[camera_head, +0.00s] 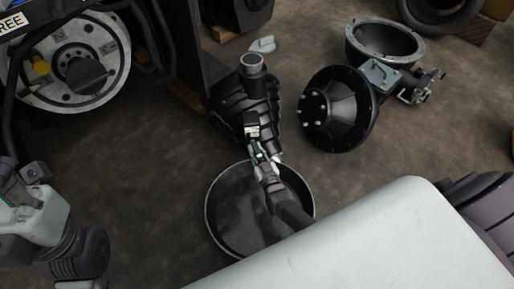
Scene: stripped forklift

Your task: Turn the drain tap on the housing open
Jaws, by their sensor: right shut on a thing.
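The dark ribbed housing (230,108) stands on the floor at the centre, with a short grey pipe stub (253,66) on top. A small drain tap (251,131) with a pale part sits on its lower front. My right gripper (262,152) reaches up from below, over the pan, and its jaws are shut at the tap. They partly hide it, so how far its handle is turned cannot be told. My left arm shows at the left edge, but its fingers do not show.
A round dark drain pan (209,213) lies below the tap. A black flanged hub (337,110) and an open bell-shaped casing (383,42) lie to the right. A wheel hub (73,62) is at upper left. Bare floor (150,180) lies left of the pan.

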